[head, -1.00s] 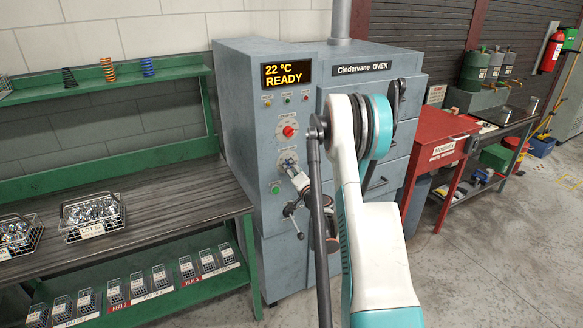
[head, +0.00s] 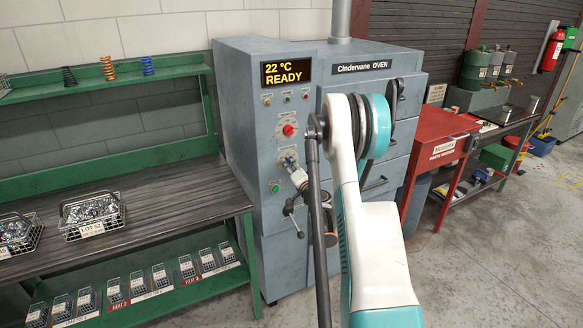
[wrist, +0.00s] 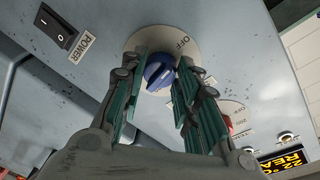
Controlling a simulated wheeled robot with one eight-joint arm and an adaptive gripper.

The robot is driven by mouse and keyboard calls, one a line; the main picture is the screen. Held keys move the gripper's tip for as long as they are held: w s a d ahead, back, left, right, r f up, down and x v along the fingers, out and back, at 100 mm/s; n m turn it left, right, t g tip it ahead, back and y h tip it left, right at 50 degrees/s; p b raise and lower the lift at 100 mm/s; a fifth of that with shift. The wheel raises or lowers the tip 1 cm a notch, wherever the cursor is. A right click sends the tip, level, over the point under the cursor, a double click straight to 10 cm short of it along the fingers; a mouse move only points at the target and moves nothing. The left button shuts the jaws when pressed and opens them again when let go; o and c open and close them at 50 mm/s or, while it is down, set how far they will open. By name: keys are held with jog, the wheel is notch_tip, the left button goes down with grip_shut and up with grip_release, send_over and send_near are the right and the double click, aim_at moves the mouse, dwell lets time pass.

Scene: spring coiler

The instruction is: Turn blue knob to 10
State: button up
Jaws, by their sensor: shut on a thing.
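The blue knob (wrist: 158,74) sits on a round pale dial on the oven's front panel, marked "OFF" in the wrist view. Its ridge carries a light pointer line. My gripper (wrist: 160,82) is at the knob, with one finger on each side, shut on it. In the head view my gripper (head: 291,165) reaches the panel below the red knob, and it hides the blue knob and most of its dial. The oven (head: 255,130) display reads "22 °C READY".
A red knob (head: 289,130) on its own dial sits above, and a green button (head: 275,187) below left. A power switch (wrist: 58,28) shows in the wrist view. The workbench (head: 150,205) with wire baskets stands to the left.

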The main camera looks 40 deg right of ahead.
jog(key=m+b, duration=0.2)
jog(key=m, duration=0.2)
jog(key=shift+m+g, duration=0.3)
jog(key=m+y+b, duration=0.1)
jog(key=m, duration=0.3)
jog(key=shift+d+r, duration=0.1)
jog(key=shift+m, duration=0.4)
jog(key=o, duration=1.1)
jog(key=v, duration=1.2)
jog(key=shift+r, duration=0.15)
